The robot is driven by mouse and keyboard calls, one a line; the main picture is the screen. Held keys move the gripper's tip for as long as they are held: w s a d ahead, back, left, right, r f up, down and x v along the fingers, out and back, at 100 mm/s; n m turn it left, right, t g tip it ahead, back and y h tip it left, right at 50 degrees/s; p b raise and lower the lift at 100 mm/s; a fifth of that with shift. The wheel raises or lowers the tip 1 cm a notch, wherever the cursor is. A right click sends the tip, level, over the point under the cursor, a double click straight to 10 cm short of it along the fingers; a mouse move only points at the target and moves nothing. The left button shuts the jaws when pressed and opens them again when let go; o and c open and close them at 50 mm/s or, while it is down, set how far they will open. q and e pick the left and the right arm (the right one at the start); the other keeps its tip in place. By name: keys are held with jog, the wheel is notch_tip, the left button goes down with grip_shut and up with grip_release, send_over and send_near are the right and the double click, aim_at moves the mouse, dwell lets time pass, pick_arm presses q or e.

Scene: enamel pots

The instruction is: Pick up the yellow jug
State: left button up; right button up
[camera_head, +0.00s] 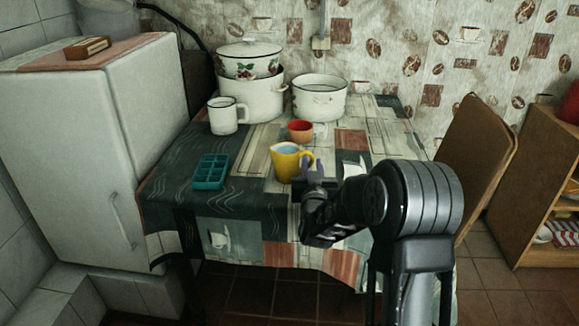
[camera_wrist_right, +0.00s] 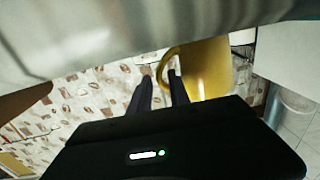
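The yellow jug (camera_head: 285,165) stands upright on the table near its front edge, with its handle toward the right. My right gripper (camera_head: 313,174) is at the handle side of the jug. In the right wrist view, the jug (camera_wrist_right: 208,72) is close beyond the fingers. The two fingers of my right gripper (camera_wrist_right: 160,76) are apart, with the handle's outer curve at the gap between the tips. I cannot tell whether either finger touches the handle. My left gripper is not in view.
A red-orange cup (camera_head: 300,131) stands just behind the jug. A teal tray (camera_head: 210,172) lies to its left. A white mug (camera_head: 224,117) and white pots (camera_head: 320,98) stand farther back on the table (camera_head: 240,198). A chair (camera_head: 475,160) is at the right.

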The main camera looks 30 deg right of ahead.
aim_at(312, 162)
jog(key=x, duration=0.3)
jog(key=shift+w+d+f, duration=0.1)
jog(key=shift+w+d, duration=0.05)
jog(key=shift+w, duration=0.05)
jog(key=shift+c, duration=0.4)
grip_shut()
jog(key=shift+f, duration=0.1)
dwell(1.1)
